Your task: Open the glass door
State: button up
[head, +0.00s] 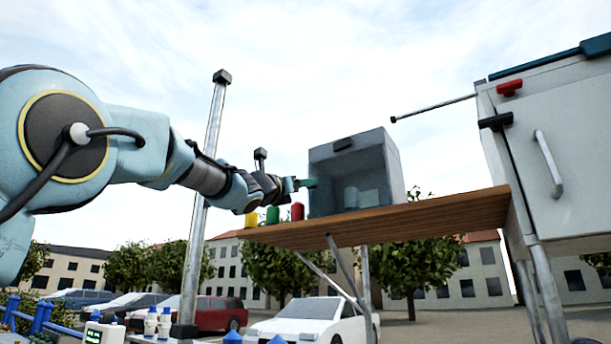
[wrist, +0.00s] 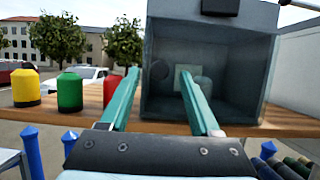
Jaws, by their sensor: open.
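A grey box (head: 392,172) stands on a wooden shelf, with a see-through glass door (head: 335,185) across its front. The door looks shut, with a dark handle (head: 343,144) near its top edge. The handle also shows at the top of the wrist view (wrist: 220,6). A pale rounded object (wrist: 203,86) is dimly visible behind the glass. My gripper (head: 312,183) is in front of the box's left side, below the handle level. In the wrist view its two green fingers (wrist: 160,72) are apart with nothing held between them. Fingertip contact with the glass cannot be told.
Yellow (head: 251,220), green (head: 273,215) and red (head: 297,211) capped jars stand on the wooden shelf (head: 420,218), left of the box. A metal pole (head: 205,150) rises beside my arm. A white cabinet (head: 560,150) stands at right, with a thin rod (head: 433,108) pointing left.

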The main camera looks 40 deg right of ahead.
jog(key=shift+p+x, duration=0.45)
jog(key=shift+x, duration=0.7)
grip_shut()
dwell(0.6)
